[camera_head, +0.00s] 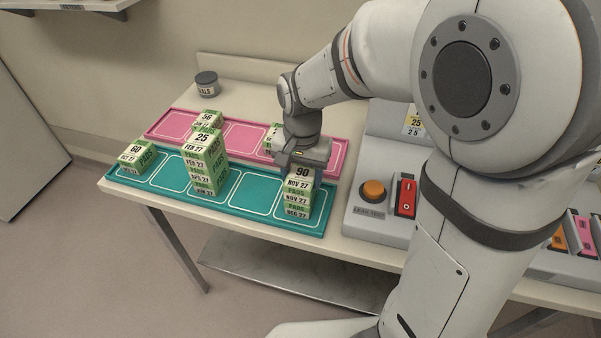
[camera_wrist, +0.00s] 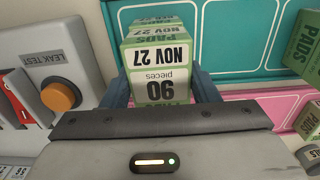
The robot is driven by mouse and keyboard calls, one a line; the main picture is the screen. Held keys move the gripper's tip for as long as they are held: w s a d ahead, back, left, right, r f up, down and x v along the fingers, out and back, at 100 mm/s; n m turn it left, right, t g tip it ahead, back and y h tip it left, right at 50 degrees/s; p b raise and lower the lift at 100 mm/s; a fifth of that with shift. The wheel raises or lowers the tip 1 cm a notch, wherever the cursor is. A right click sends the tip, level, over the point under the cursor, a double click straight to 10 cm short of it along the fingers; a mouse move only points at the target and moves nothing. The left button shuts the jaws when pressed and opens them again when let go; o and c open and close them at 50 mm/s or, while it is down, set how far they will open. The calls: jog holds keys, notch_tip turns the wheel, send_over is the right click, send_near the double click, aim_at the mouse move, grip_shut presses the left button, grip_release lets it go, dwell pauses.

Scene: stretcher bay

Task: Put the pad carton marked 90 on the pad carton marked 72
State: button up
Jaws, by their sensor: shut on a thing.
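The pad carton marked 90 (camera_head: 301,175), green and white, is at the top of a stack in the right-hand slot of the teal tray (camera_head: 241,199). My gripper (camera_head: 303,158) is shut on this carton from above. In the wrist view the 90 carton (camera_wrist: 160,72) sits between the two fingers of my gripper (camera_wrist: 160,88). Below it are cartons showing NOV 27 and DEC 27 (camera_head: 296,211), with no clear gap visible. Their top marks are hidden. I cannot read a 72 on any carton.
A tall stack topped by a carton marked 25 (camera_head: 203,140) and a single carton marked 60 (camera_head: 136,156) stand on the teal tray. The pink tray (camera_head: 240,136) behind holds a carton marked 56 (camera_head: 207,119) and one partly hidden. A control box with an orange button (camera_head: 373,191) stands close right.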

aim_at(302, 175)
jog(key=shift+f, duration=0.15)
jog(key=o, duration=1.1)
notch_tip(302, 175, up, 12)
jog(key=r, duration=0.1)
jog(key=s+d+f+n+t, duration=0.2)
jog(key=s+d+f+n, duration=0.2)
jog(key=s+d, duration=0.8)
jog(key=shift+s+f+t, duration=0.15)
jog(key=shift+f+t, duration=0.25)
jog(key=shift+f, duration=0.65)
